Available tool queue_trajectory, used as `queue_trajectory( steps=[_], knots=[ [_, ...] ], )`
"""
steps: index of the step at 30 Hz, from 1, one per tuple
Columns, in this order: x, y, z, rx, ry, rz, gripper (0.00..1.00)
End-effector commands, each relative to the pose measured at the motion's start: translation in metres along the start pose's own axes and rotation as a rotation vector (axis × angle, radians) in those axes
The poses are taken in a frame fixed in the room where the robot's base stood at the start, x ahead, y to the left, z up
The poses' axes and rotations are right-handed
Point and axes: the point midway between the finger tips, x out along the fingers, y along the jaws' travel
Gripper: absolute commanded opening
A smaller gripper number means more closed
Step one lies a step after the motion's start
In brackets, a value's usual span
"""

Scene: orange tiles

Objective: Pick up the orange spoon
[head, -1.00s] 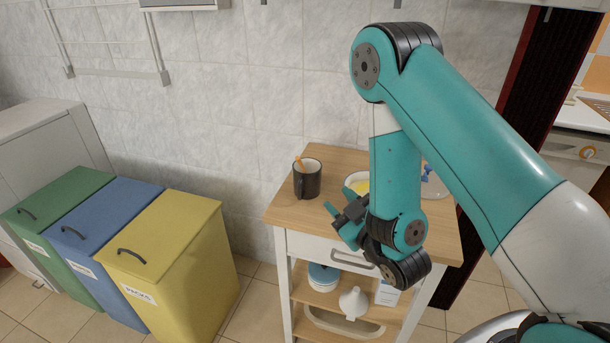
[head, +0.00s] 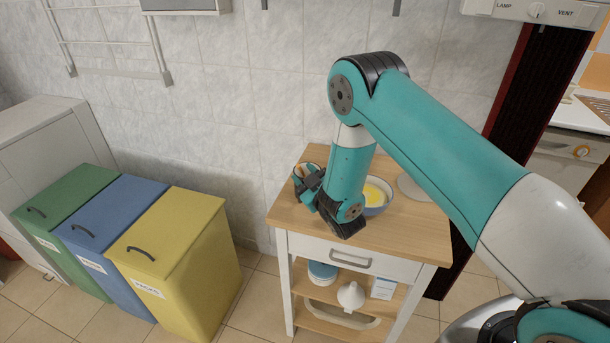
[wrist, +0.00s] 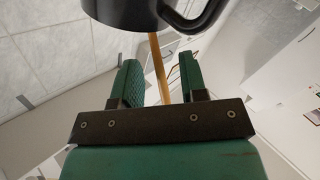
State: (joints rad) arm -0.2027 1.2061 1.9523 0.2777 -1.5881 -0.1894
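The orange spoon (wrist: 156,62) stands in the dark mug (wrist: 140,14), which appears at the top of the wrist view with its handle at the right. In the head view, the spoon (head: 300,169) shows as a small orange bit at the mug's mouth. My gripper (wrist: 160,75) is open, with one green finger on each side of the spoon's shaft and a gap on both sides. The spoon's far end is hidden behind the gripper's dark bar. In the head view, my gripper (head: 308,191) is at the mug and covers much of it.
A bowl with yellow contents (head: 382,209) stands right of my gripper on the wooden-topped cart (head: 400,240). A white round item (head: 409,188) is behind it, partly hidden by my arm. The tiled wall is close behind. Green, blue and yellow bins (head: 170,235) stand at the left.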

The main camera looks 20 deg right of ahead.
Motion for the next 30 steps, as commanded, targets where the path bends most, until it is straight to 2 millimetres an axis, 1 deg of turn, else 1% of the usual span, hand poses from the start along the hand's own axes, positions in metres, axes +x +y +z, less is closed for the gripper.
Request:
queue_trajectory(
  steps=[1, 5, 13, 14, 15, 17, 18, 19, 30],
  knots=[
    [0.007, 0.001, -0.004, -0.001, 0.002, -0.002, 0.39],
    [0.019, 0.001, -0.002, -0.001, 0.001, -0.001, 0.39],
    [0.022, 0.0, 0.0, 0.0, 0.0, 0.0, 0.39],
    [0.022, 0.0, 0.0, 0.0, 0.0, 0.0, 0.37],
    [0.022, 0.0, 0.0, 0.0, 0.0, 0.0, 0.28],
    [0.022, 0.0, 0.0, 0.001, 0.0, 0.0, 0.14],
    [0.022, 0.0, 0.0, 0.001, 0.0, 0.0, 0.05],
    [0.022, 0.0, 0.0, 0.001, 0.0, 0.0, 0.0],
    [0.022, 0.001, -0.001, 0.001, 0.001, 0.0, 0.0]
  ],
)
